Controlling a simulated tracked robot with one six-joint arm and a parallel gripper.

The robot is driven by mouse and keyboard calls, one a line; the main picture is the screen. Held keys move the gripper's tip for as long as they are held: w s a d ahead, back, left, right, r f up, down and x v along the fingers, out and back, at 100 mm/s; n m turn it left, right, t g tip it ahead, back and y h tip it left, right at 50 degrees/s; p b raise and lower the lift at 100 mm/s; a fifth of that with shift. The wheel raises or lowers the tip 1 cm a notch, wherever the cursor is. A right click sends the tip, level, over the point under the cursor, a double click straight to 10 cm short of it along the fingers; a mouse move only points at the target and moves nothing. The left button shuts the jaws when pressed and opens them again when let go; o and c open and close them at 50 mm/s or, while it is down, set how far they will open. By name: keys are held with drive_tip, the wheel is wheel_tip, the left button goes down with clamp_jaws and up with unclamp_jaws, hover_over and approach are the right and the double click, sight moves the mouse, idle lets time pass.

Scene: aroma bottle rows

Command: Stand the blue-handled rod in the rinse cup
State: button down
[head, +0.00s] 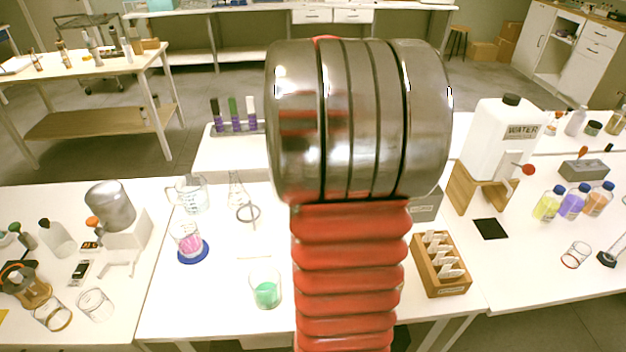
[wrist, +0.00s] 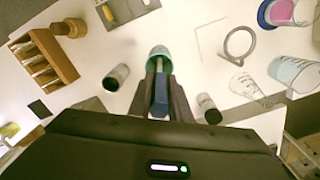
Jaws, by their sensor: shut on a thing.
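In the wrist view my gripper (wrist: 158,88) is shut on the blue-handled rod (wrist: 160,97), with the blue handle between its dark fingers. The rod's thin pale shaft points away from the fingers to a teal cup (wrist: 158,50), which looks like the rinse cup. The shaft overlaps the cup's mouth; I cannot tell whether its tip is inside or still above it. In the head view my own arm covers the middle, so the gripper and rod are hidden there.
Two small dark-ended cylinders (wrist: 117,77) (wrist: 207,108) stand close on either side. A ring (head: 248,212), a flask (head: 237,190), a beaker of green liquid (head: 266,291) and a pink beaker (head: 188,240) are left of my arm. A wooden rack (head: 440,288) is right.

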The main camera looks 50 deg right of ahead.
drive_tip(key=shift+f, duration=0.25)
drive_tip(key=c, duration=1.6)
unclamp_jaws()
drive_tip(key=shift+o, duration=0.2)
wheel_tip(320, 180, up, 14)
drive_tip(key=shift+f, duration=0.15)
idle(0.5)
